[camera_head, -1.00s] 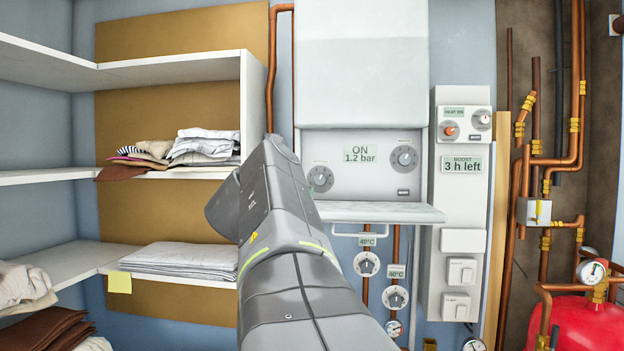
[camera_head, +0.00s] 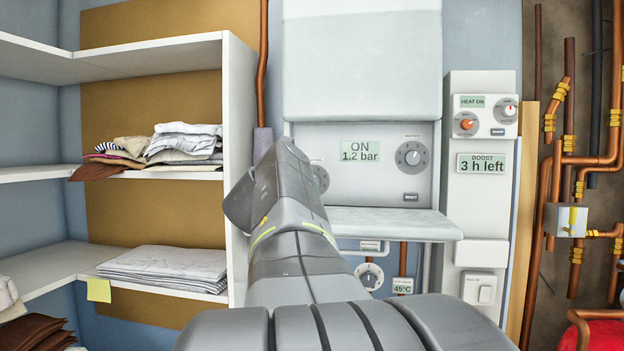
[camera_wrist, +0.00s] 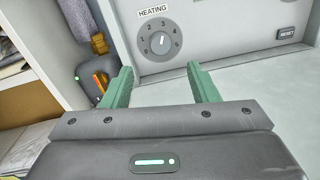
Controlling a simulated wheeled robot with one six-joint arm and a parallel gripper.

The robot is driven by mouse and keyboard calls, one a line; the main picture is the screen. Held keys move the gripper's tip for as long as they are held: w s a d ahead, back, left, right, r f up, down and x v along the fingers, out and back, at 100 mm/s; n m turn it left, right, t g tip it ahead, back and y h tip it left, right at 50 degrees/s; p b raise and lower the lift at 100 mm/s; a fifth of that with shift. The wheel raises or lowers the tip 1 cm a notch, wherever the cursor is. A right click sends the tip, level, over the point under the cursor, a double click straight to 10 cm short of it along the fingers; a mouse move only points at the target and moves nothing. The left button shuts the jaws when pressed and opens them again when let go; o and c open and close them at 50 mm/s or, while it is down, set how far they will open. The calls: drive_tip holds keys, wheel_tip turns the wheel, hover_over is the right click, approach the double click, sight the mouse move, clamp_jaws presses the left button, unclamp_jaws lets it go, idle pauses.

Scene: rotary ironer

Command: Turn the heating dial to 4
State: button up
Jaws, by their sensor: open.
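The heating dial (camera_wrist: 159,42) is a round dark grey knob under a "HEATING" label, on the white panel in the wrist view. In the head view the heating dial (camera_head: 321,179) is at the panel's lower left, partly hidden by my arm. My gripper (camera_wrist: 160,69) has two green fingers, open and empty. The dial shows beyond and between the fingertips, apart from them. My arm hides the gripper in the head view.
A ledge (camera_head: 395,224) juts out below. Shelves with folded cloth (camera_head: 165,263) stand left; a control box (camera_head: 482,150) and copper pipes are right.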

drive_tip(key=p+x, duration=0.2)
drive_tip(key=x, duration=0.8)
drive_tip(key=shift+s, duration=0.1)
drive_tip(key=c, duration=1)
drive_tip(key=shift+o, duration=0.2)
drive_tip(key=shift+d+m+p, duration=0.1)
drive_tip(key=shift+m+p, duration=0.3)
drive_tip(key=shift+m, duration=2.4)
